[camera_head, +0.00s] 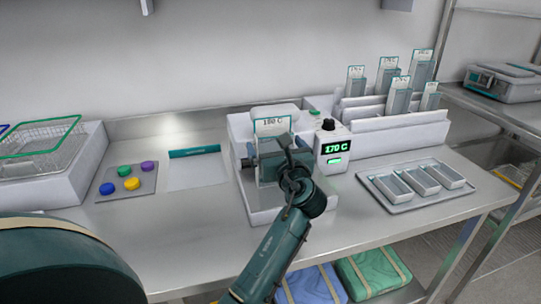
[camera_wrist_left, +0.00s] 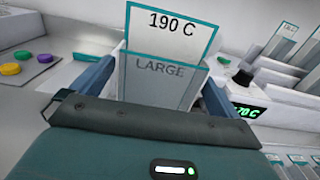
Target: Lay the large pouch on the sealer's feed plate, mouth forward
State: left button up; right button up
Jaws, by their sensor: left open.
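The large pouch (camera_head: 272,127) is clear with a teal edge and a printed temperature label. In the left wrist view the pouch (camera_wrist_left: 160,75) reads "190 C" and "LARGE". It is at the white sealer (camera_head: 240,125), whose display reads 170 C. My left gripper (camera_head: 270,165) is over the sealer's front, open, with its fingers (camera_wrist_left: 155,85) on either side of the pouch. The gripper hides the pouch's lower part and much of the feed plate (camera_head: 262,217), so I cannot tell how the pouch rests. My right gripper is not in view.
Behind and right, a white rack (camera_head: 400,128) holds several smaller labelled pouches. At the left are a pad (camera_head: 105,190) with coloured knobs and a wire basket (camera_head: 45,133).

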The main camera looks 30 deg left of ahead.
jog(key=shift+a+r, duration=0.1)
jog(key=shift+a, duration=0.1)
